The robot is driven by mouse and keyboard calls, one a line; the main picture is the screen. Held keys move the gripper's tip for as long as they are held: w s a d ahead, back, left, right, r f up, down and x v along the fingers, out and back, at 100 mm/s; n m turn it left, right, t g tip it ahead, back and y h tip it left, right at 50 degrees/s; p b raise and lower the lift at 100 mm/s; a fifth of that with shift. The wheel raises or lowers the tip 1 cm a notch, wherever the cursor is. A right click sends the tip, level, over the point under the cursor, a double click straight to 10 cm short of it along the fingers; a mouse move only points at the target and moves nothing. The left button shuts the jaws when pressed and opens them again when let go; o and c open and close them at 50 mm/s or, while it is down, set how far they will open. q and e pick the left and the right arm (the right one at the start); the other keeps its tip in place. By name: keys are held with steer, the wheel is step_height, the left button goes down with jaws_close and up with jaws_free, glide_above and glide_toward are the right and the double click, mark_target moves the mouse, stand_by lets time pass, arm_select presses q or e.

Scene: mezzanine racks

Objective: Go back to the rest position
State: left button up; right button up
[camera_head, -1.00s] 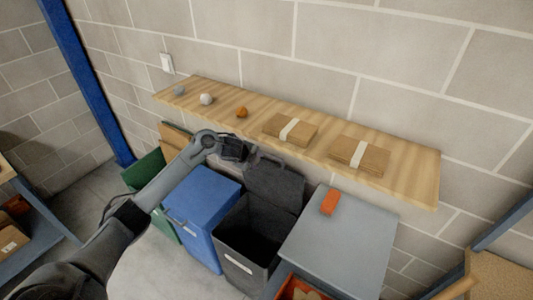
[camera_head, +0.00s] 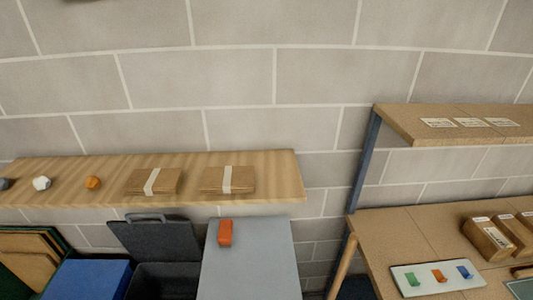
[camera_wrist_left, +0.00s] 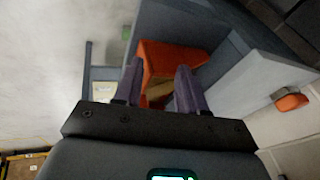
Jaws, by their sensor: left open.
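My left gripper (camera_wrist_left: 158,82) shows only in the left wrist view. Its two fingers are apart, and no object is seen held between them. Beyond the fingertips is an orange bin (camera_wrist_left: 165,58) with something brown in it, beside grey panels. My left arm is out of the head view. My right gripper is in neither view.
A wooden shelf (camera_head: 270,170) carries several small lumps and two strapped cardboard bundles. Below are a blue bin (camera_head: 85,280), an open dark bin (camera_head: 160,280) and a grey cabinet (camera_head: 250,265) with an orange block (camera_head: 225,232). A rack (camera_head: 400,225) with cartons stands right.

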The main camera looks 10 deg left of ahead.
arm_select(q)
steer(key=s+d+r+n, duration=0.4)
steer(key=s+d+r, duration=0.1)
steer(key=s+r+n+p, duration=0.1)
steer(key=r+n+p, duration=0.2)
steer(key=r+p, duration=0.6)
steer(key=s+a+r+n+g+y+p, duration=0.1)
steer(key=r+n+p, duration=0.3)
steer(key=r+p, duration=0.5)
steer(key=w+v, duration=0.1)
steer(key=v, duration=0.9)
steer(key=shift+w+r, duration=0.25)
steer(key=shift+r, duration=0.2)
steer(key=shift+f, duration=0.1)
step_height(320, 180, down, 53)
steer(key=b, duration=5.3)
